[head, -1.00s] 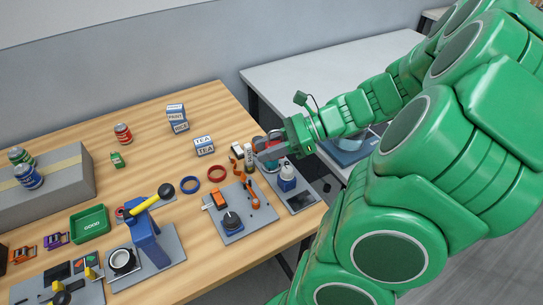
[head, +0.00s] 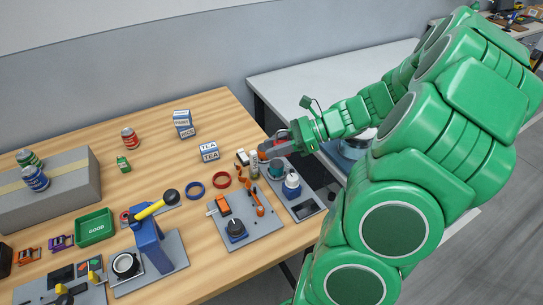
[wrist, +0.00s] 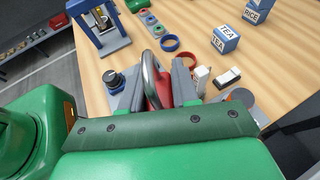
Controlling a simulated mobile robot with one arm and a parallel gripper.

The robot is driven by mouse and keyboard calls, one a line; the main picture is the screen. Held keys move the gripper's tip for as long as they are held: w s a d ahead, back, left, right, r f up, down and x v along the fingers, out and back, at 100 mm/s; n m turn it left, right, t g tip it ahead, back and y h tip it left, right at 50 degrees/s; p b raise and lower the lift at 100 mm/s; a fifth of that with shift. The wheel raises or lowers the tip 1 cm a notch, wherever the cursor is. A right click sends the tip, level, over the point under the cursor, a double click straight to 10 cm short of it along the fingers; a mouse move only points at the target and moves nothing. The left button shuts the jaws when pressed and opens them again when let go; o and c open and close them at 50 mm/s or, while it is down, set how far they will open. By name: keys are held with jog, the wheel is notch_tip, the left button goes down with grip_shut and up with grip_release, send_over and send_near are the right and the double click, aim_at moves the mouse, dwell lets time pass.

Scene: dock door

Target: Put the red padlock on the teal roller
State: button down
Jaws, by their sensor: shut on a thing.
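The red padlock (wrist: 160,88) has a grey metal shackle and sits between the fingers of my gripper (wrist: 160,92) in the wrist view. My gripper is shut on it. In the head view my gripper (head: 268,149) is above the right end of the wooden table, and the padlock is mostly hidden by it. The teal roller (head: 276,171) shows on the grey plate just below my gripper, partly covered by it. I cannot tell whether the padlock touches it.
A grey plate with a black knob (head: 236,229) and orange items lies to the left. A pale table (head: 330,72) stands behind.

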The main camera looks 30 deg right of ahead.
send_over(272, 164)
jog(key=shift+a+f, duration=0.15)
jog(key=shift+f, duration=4.55)
jog(key=shift+f, duration=0.15)
jog(key=c, duration=0.8)
grip_release()
jog(key=shift+c, duration=0.2)
jog(key=shift+d+r, duration=0.2)
jog(key=v, duration=1.1)
jog(key=shift+s+d+r, duration=0.15)
jog(key=shift+s+d, duration=0.05)
